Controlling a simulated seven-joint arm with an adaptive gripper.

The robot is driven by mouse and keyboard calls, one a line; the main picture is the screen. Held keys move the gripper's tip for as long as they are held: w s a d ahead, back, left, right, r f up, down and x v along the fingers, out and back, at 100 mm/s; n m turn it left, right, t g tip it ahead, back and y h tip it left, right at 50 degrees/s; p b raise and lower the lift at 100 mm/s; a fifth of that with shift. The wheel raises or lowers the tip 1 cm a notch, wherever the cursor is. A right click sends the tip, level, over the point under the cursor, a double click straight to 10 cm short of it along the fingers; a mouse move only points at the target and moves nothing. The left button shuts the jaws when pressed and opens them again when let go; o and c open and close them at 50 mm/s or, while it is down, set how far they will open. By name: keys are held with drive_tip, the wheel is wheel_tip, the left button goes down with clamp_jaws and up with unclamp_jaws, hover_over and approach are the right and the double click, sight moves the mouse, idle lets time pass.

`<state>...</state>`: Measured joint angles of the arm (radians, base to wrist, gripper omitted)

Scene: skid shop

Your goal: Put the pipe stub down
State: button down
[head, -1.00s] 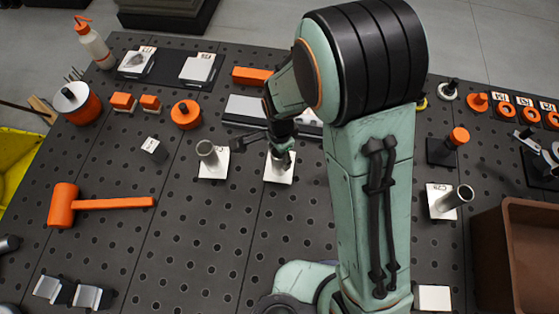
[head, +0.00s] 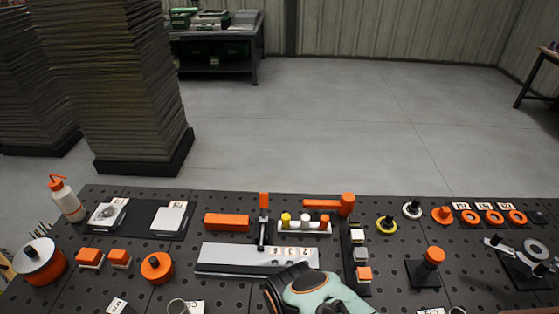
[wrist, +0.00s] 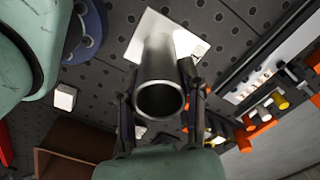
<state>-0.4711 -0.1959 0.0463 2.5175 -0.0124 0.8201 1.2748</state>
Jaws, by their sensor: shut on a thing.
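The pipe stub (wrist: 160,72), a grey metal tube, is between the two fingers of my gripper (wrist: 159,82) in the wrist view. The gripper is shut on it. The tube's open end faces the camera, and its far end is over a white square plate (wrist: 149,21). I cannot tell whether the far end touches the plate. In the head view the gripper and the held stub are out of sight below the bottom edge, where only part of my arm shows.
On the dark perforated table, a grey metal bar (head: 230,258), an orange block (head: 226,221) and an orange-capped post (head: 432,258) stand near my arm. A brown bin (wrist: 75,145) shows in the wrist view. Open floor lies beyond the table.

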drive_tip(key=shift+s+d+r, duration=0.3)
drive_tip(key=shift+s+r, duration=0.2)
drive_tip(key=shift+s, duration=0.05)
wheel_tip(320, 180, up, 5)
drive_tip(key=w+d+r+m, duration=0.2)
drive_tip(key=w+d+m, duration=0.3)
drive_tip(key=w+d, duration=0.4)
drive_tip(key=w+d+m, duration=0.2)
drive_tip(key=d+m, duration=0.1)
drive_tip(key=d, duration=0.7)
drive_tip(key=w+d+m, duration=0.3)
drive_tip(key=d+m, duration=0.1)
drive_tip(key=d, duration=0.5)
drive_tip(key=s+d+f+m, duration=0.1)
drive_tip(key=s+d+m, duration=0.2)
drive_tip(key=s+d, duration=0.6)
drive_tip(key=s+d+f+m, duration=0.1)
drive_tip(key=s+d+m, duration=0.35)
drive_tip(key=d, duration=0.85)
wheel_tip(320, 180, down, 18)
drive_tip(key=s+n, duration=0.1)
drive_tip(key=s, duration=0.1)
drive_tip(key=shift+r, duration=0.2)
